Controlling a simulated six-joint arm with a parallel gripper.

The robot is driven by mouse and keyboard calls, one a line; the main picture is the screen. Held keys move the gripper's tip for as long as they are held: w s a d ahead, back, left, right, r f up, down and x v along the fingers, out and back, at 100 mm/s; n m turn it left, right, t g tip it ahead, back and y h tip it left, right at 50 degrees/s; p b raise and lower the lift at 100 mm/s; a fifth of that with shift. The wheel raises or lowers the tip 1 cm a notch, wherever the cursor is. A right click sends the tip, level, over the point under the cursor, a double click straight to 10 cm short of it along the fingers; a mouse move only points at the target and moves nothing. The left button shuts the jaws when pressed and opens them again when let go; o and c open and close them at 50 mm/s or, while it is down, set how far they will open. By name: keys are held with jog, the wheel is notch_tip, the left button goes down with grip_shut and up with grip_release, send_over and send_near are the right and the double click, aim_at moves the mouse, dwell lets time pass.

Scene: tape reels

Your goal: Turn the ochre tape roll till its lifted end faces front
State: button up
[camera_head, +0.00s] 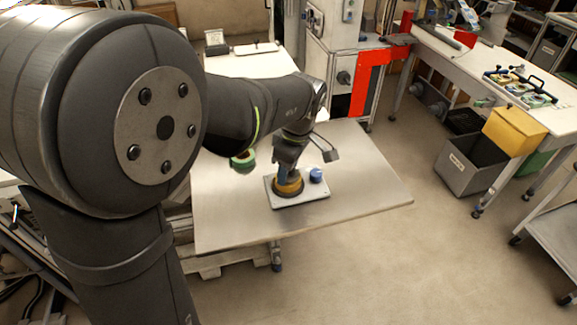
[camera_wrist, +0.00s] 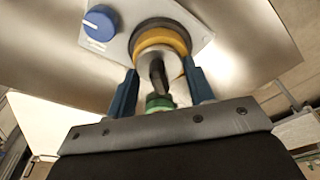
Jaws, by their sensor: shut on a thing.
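The ochre tape roll (camera_head: 291,187) sits on a pale plate (camera_head: 290,204) on the table, beside a blue knob (camera_head: 316,174). My gripper (camera_head: 287,174) points down over the roll. In the wrist view the two blue fingers of my gripper (camera_wrist: 160,68) stand on either side of the roll, shut on it. The roll's lifted end cannot be made out in either view; the fingers and hub hide part of the roll.
A green roll (camera_head: 243,160) is at the table's left side, partly behind my arm; a green roll also shows in the wrist view (camera_wrist: 157,103). The table (camera_head: 350,203) is bare to the right and front of the plate. A red-edged machine stands behind.

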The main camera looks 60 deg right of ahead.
jog(key=shift+n, duration=0.4)
jog(key=o, duration=1.2)
jog(key=shift+c, duration=0.2)
notch_tip(320, 180, up, 17)
jog(key=s, duration=0.2)
jog(key=shift+s+d, duration=0.15)
jog(key=shift+s, duration=0.15)
jog(key=w+f, duration=0.1)
jog(key=f, duration=1)
jog(key=w+f, duration=0.1)
jog(key=f, duration=0.5)
jog(key=shift+w+a+f, duration=0.2)
jog(key=shift+w, duration=0.1)
jog(key=shift+r+m, duration=0.15)
jog(key=shift+m, duration=0.85)
